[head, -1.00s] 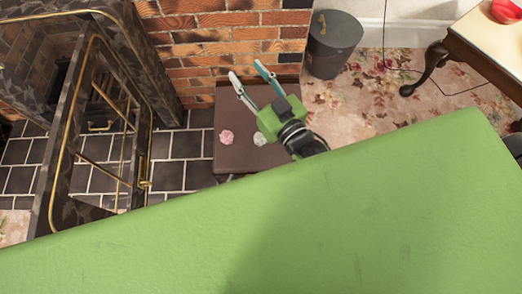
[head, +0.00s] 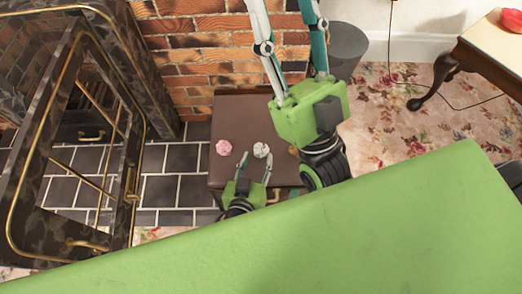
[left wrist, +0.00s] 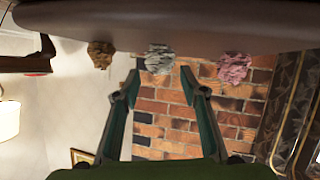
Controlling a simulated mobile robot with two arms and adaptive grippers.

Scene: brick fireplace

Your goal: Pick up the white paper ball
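The white paper ball (head: 261,150) is a crumpled ball on top of the dark brown chest (head: 230,115). In the left wrist view, which looks upside down, the white ball (left wrist: 159,60) sits near the chest's edge, in line with the gap between my fingers. My left gripper (head: 256,163) is open and empty, with its fingertips just in front of the white ball in the head view. My right gripper (head: 288,40) is open, raised close to the head camera, and its fingertips are cut off by the top edge.
A pink paper ball (head: 224,147) lies left of the white one, and a brown ball (head: 293,151) lies to its right, partly hidden by my right gripper. A dark bin (head: 350,48) stands behind. The fireplace screen (head: 75,130) is at left, a side table (head: 485,50) at right.

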